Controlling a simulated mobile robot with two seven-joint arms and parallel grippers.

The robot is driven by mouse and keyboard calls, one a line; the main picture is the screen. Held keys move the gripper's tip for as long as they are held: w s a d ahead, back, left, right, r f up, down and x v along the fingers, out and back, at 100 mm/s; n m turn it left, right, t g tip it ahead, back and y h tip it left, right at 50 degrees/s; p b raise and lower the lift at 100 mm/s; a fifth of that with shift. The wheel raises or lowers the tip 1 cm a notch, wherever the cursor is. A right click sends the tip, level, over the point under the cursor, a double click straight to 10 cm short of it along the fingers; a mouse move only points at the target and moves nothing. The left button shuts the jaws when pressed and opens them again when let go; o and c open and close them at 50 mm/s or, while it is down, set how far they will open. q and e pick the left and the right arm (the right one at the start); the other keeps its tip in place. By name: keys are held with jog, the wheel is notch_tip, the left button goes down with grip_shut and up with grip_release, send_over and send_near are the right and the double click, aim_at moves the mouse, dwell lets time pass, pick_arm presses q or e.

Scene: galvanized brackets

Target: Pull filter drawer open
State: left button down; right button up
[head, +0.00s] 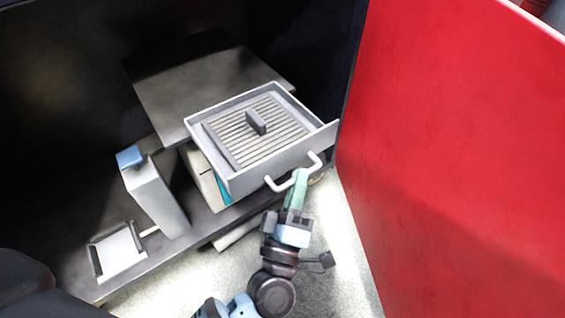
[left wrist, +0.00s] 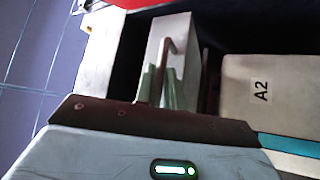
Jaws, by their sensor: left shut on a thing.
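The filter drawer (head: 225,182) is a grey tray that stands pulled out from under a dark cabinet top in the head view. A slatted filter panel (head: 262,140) with a small dark upright tab (head: 256,121) lies inside it. A pale bar handle (head: 313,160) is on the drawer's front. My left gripper (head: 299,178) has green fingers and is shut on the handle. In the left wrist view, green fingers (left wrist: 172,96) show beside a bent bar, partly hidden by a dark edge. My right gripper is not in view.
A large red panel (head: 450,160) stands close to the right of the drawer. A grey upright block with a blue top (head: 130,157) and a small tray (head: 118,250) are on the left. A box marked A2 (left wrist: 262,95) shows in the left wrist view. Speckled floor is clear in front.

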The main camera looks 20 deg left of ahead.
pick_arm(q)
jog(key=shift+s+d, duration=0.5)
jog(key=shift+d, duration=0.15)
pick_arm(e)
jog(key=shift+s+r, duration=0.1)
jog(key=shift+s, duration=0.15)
pick_arm(q)
jog(key=c, duration=1.8)
grip_release()
jog(key=shift+o, duration=0.2)
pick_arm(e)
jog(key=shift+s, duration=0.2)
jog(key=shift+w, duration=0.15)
